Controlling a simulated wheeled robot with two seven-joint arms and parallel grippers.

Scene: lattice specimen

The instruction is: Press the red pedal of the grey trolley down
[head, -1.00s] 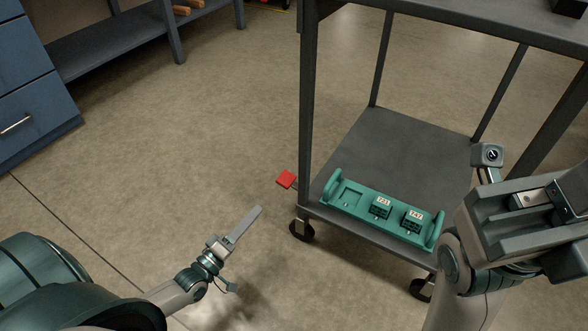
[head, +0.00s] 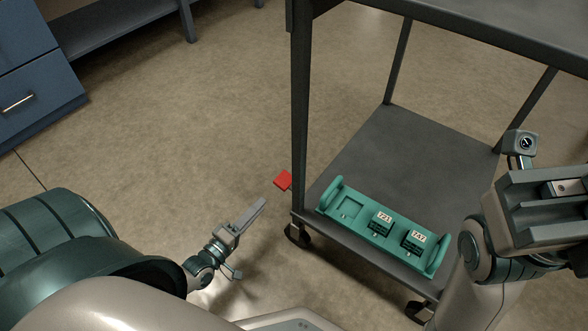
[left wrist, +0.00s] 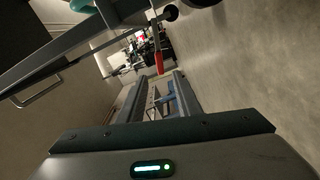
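The grey trolley (head: 400,150) stands at the right of the head view. Its small flat red pedal (head: 283,180) sticks out to the left, low down beside the near left leg. In the left wrist view the red pedal (left wrist: 159,63) shows ahead, beyond the fingertips. My left gripper (head: 262,203) is below and left of the pedal in the head view, apart from it. Its two fingers (left wrist: 157,85) are spread with nothing between them. My right gripper (head: 545,205) is at the right, in front of the trolley; its finger opening is not clear.
Black castors (head: 298,236) stand under the shelf. A blue drawer cabinet (head: 30,70) and a grey bench (head: 120,32) are at the upper left. The floor (head: 200,120) between is clear.

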